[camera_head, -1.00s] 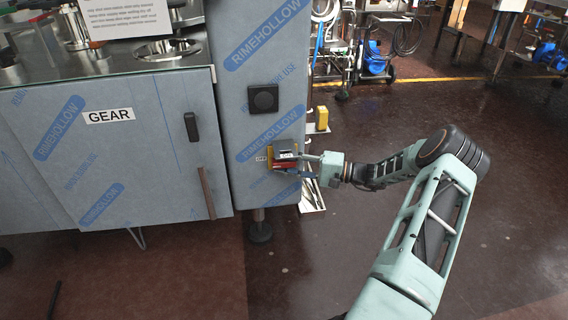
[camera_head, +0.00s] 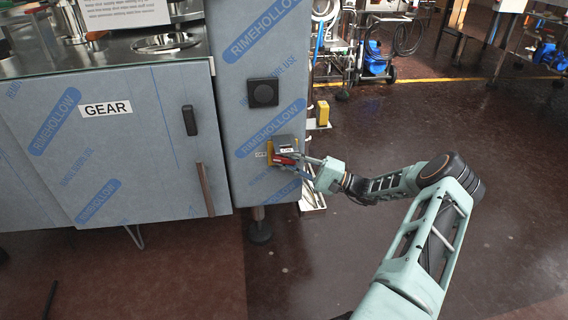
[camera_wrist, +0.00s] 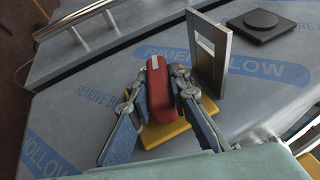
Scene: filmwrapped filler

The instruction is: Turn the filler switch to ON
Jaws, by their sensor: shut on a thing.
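The filler switch is a red handle (camera_wrist: 158,88) on a yellow plate (camera_wrist: 165,132), fixed to the film-wrapped panel of the filler (camera_head: 262,110). In the head view the red handle (camera_head: 285,158) is small and partly covered by my gripper (camera_head: 300,163). In the wrist view my gripper (camera_wrist: 161,100) has one finger on each side of the red handle and is shut on it. A grey metal plate with a rectangular opening (camera_wrist: 207,55) stands up beside the handle. A small label shows by the switch in the head view, but I cannot read the switch position.
A black square knob plate (camera_head: 263,93) sits above the switch. To the left is a cabinet door marked GEAR (camera_head: 106,109) with a black handle (camera_head: 190,120). A yellow box (camera_head: 322,113) stands behind the panel. The floor to the right is open.

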